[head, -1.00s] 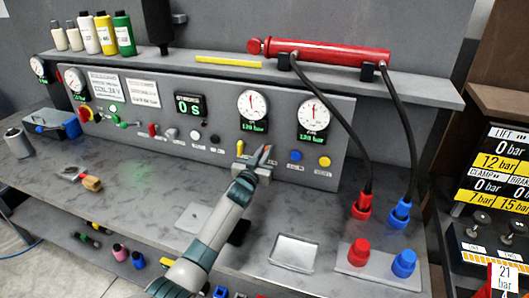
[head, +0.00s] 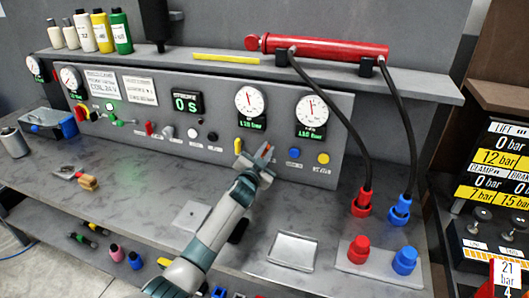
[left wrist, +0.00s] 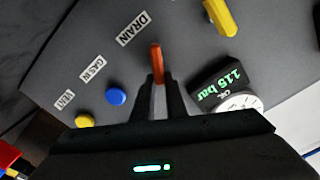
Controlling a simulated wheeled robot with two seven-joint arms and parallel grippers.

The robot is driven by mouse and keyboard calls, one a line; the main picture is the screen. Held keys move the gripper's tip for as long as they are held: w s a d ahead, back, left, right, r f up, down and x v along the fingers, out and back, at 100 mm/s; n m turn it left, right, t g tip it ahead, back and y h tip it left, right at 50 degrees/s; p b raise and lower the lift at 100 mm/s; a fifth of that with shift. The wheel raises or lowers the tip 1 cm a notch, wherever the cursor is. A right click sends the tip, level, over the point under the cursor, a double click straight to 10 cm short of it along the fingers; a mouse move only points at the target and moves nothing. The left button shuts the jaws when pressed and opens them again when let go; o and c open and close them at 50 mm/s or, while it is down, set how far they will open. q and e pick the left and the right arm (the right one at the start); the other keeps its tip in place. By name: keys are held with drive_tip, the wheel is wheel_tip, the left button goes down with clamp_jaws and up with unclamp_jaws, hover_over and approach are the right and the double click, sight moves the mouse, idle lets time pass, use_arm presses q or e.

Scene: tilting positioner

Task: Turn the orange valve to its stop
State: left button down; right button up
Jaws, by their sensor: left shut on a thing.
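The orange valve (left wrist: 156,62) shows as a narrow orange handle in the left wrist view, beside the DRAIN label. A small part of it shows in the head view (head: 268,147), on the grey panel's lower right. My left gripper (head: 262,158) is at the panel. In the left wrist view its two dark fingers (left wrist: 160,85) are shut on the handle, one on each side. The fingers hide the handle's lower part. My right gripper is not in view.
Beside the valve are a yellow lever (left wrist: 220,17), a blue knob (left wrist: 116,96) and a yellow knob (left wrist: 84,120). A gauge readout (left wrist: 222,86) shows 115 bar. Hoses (head: 345,120) hang at the right above red and blue couplings (head: 358,250). A shallow tray (head: 293,250) lies on the bench.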

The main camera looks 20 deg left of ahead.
use_arm(q)
drive_tip(key=shift+d+f+m+b, duration=0.2)
drive_tip(key=shift+f+m+b, duration=0.2)
drive_tip(key=shift+m, duration=1.55)
drive_tip(key=shift+d+f+m+b, duration=0.25)
drive_tip(key=shift+f+m+b, duration=0.15)
drive_tip(key=shift+m, duration=1.5)
drive_tip(key=shift+d+f+m+b, duration=0.2)
drive_tip(key=shift+f+m+b, duration=0.15)
drive_tip(key=shift+m, duration=1.6)
drive_tip(key=c, duration=1.8)
unclamp_jaws()
drive_tip(key=shift+s, duration=0.1)
